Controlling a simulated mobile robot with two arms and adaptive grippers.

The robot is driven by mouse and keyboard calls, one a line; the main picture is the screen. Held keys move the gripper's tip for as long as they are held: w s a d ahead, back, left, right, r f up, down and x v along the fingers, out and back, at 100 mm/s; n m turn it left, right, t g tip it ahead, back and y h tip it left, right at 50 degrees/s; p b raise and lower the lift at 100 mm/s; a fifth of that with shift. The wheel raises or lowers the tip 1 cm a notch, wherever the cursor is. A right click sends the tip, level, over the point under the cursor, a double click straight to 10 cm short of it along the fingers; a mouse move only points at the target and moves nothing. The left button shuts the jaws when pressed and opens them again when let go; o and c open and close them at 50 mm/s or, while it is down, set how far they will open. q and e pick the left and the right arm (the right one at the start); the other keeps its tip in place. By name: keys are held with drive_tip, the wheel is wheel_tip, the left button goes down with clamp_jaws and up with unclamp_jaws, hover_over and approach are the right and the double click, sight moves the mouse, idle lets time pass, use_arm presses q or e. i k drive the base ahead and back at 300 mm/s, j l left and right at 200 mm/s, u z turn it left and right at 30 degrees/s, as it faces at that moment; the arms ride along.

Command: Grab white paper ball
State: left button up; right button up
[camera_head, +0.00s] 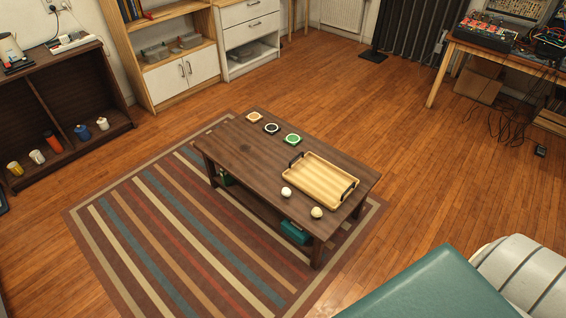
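A small white ball (286,192), which looks like the white paper ball, sits on the dark wooden coffee table (240,150), close to the table's front long edge and beside the tray. A second, cream-coloured ball (316,212) sits to its right, near the table's right front corner. The balls are too small to tell their material. Neither of my grippers is in view.
A light wooden tray (312,181) with dark handles lies on the table, with several coasters (271,128) beyond it. A teal box (295,232) is under the table. A striped rug (150,235) lies below. A teal padded seat (430,290) fills the lower right. Floor right of the table is clear.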

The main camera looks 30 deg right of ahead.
sight(285, 192)
drive_tip(key=z, duration=0.95)
